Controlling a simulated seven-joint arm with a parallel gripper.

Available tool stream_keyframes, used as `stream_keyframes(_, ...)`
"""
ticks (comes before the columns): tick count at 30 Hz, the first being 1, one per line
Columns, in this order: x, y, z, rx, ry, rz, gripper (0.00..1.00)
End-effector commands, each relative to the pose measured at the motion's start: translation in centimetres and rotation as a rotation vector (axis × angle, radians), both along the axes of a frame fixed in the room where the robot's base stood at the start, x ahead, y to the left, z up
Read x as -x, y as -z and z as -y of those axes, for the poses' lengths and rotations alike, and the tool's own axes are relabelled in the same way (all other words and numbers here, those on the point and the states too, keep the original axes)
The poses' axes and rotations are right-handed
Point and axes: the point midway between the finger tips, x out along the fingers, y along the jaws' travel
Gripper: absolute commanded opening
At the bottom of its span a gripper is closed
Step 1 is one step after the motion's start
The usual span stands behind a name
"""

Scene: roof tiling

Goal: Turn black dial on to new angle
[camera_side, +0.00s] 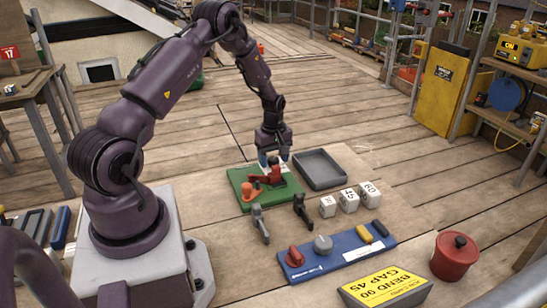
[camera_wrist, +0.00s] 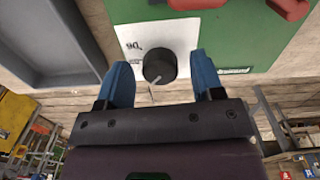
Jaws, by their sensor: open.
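The black dial (camera_wrist: 159,68) is a round knob on a white plate (camera_wrist: 132,38) marked with a number that looks like 90, set on the green board (camera_wrist: 225,45). A thin pointer line shows just below the dial in the wrist view. My gripper (camera_wrist: 160,62) is open, its two blue fingers on either side of the dial with gaps between them and it. In the side view my gripper (camera_side: 273,160) is low over the back of the green board (camera_side: 290,190), and it hides the dial there.
A red clamp-like part (camera_side: 268,178) stands on the green board close to my gripper. A grey tray (camera_side: 320,169) lies just right of it. Two levers, white numbered cubes (camera_side: 348,200), a blue panel (camera_side: 330,262) and a red pot (camera_side: 454,258) stand nearer the camera.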

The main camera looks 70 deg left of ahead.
Motion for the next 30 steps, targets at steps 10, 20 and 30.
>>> stream_keyframes(10, 0.01, -0.04, -0.01, 0.000, 0.001, 0.000, 0.12)
stream_keyframes(20, 0.01, -0.06, -0.01, 0.000, 0.079, 0.000, 0.12)
stream_keyframes(30, 0.00, -0.08, 0.00, 0.000, 0.347, 0.000, 0.12)
